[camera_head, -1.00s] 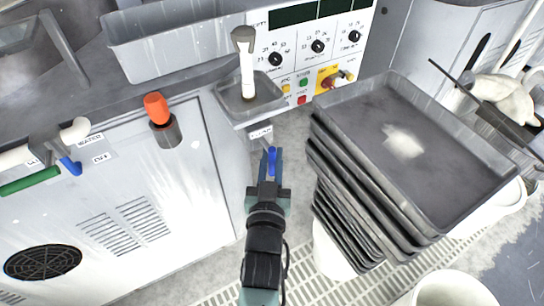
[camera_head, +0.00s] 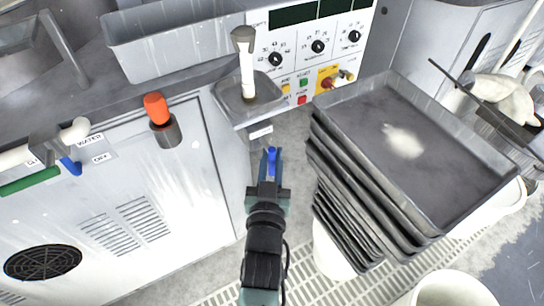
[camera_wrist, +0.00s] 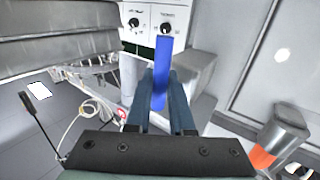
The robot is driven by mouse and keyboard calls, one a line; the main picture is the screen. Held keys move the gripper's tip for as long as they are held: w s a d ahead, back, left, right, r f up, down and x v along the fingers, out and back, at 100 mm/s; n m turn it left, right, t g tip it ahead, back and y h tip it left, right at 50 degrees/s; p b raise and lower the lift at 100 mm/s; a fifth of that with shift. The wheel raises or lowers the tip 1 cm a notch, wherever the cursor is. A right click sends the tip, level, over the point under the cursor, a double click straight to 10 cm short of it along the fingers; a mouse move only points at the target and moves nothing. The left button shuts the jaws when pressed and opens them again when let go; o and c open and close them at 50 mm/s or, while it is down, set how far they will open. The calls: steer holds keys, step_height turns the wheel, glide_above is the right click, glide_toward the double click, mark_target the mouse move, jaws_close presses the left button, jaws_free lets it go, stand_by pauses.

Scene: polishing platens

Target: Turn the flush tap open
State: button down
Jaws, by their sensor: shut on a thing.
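The flush tap's blue lever (camera_head: 271,160) sits below the small grey shelf, under a white label whose text I cannot read clearly. My gripper (camera_head: 270,168) has its fingers closed around the blue lever. In the wrist view the lever (camera_wrist: 162,72) stands up between the fingers of my gripper (camera_wrist: 160,100), its lower part hidden by them. The tap's body is mostly hidden, and I cannot tell how far it is turned.
A stack of grey trays (camera_head: 480,150) stands close to the right of my gripper. The white cabinet (camera_head: 195,215) is to the left, with an orange-topped knob (camera_head: 156,108) on its upper edge. Another blue lever (camera_head: 70,166) and a green handle (camera_head: 30,181) are farther left.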

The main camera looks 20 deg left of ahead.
steer(key=shift+r+p, duration=0.1)
steer(key=shift+p, duration=0.3)
steer(key=shift+s+r+m+g+p, duration=0.15)
steer(key=shift+m+g+p, duration=0.25)
steer(key=shift+p, duration=0.45)
steer(key=m+p, duration=0.1)
steer(key=g+p, duration=0.1)
steer(key=p, duration=0.1)
steer(key=shift+s+a+r+m+p, duration=0.1)
steer(key=shift+a+r+m+p, duration=0.05)
steer(key=shift+m+p, duration=0.2)
steer(key=shift+s+a+r+m+g+y+p, duration=0.15)
steer(key=shift+m+g+y+p, duration=0.4)
steer(key=shift+m+g+p, duration=1.1)
steer(key=shift+s+a+r+m+g+y+p, duration=0.15)
steer(key=shift+m+g+y+p, duration=0.35)
steer(key=shift+m+g+p, duration=1.2)
steer(key=shift+s+a+r+m+g+y+p, duration=0.15)
steer(key=shift+m+g+y+p, duration=0.65)
steer(key=shift+p, duration=1.45)
